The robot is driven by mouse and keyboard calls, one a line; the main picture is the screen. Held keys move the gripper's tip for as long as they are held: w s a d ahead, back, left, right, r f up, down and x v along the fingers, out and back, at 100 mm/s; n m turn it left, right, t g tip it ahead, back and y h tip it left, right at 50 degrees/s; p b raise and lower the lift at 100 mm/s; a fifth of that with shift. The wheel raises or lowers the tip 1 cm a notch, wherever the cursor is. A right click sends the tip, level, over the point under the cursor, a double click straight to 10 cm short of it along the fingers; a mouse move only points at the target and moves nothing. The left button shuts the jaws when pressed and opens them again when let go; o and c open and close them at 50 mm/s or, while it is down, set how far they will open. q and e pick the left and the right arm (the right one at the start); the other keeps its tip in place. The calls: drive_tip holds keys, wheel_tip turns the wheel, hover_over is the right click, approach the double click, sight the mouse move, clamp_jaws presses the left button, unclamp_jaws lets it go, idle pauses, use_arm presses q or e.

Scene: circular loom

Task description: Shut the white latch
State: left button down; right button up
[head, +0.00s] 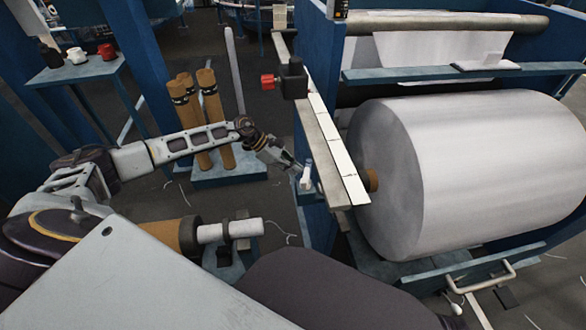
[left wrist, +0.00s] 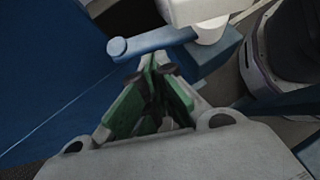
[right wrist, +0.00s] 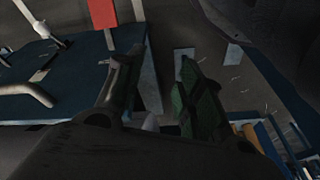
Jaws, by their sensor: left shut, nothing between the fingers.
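The white latch (head: 307,174) is a small light lever on the blue machine post, just below the long white-topped rail, in the head view. My right gripper (right wrist: 158,62) is open and empty, seen only in the right wrist view.
A large white roll (head: 490,165) fills the right side behind the rail (head: 335,150). Brown tubes (head: 208,110) stand on a blue base at left. Open floor lies between tubes and post.

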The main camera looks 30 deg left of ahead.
use_arm(q)
drive_tip(key=shift+w, duration=0.1)
drive_tip(key=shift+d+m+g+b, duration=0.1)
drive_tip(key=shift+m+g+b, duration=0.2)
drive_tip(key=shift+b, duration=0.15)
use_arm(e)
drive_tip(key=shift+s+r, duration=0.1)
drive_tip(key=shift+r, duration=0.5)
use_arm(q)
drive_tip(key=shift+w, duration=0.1)
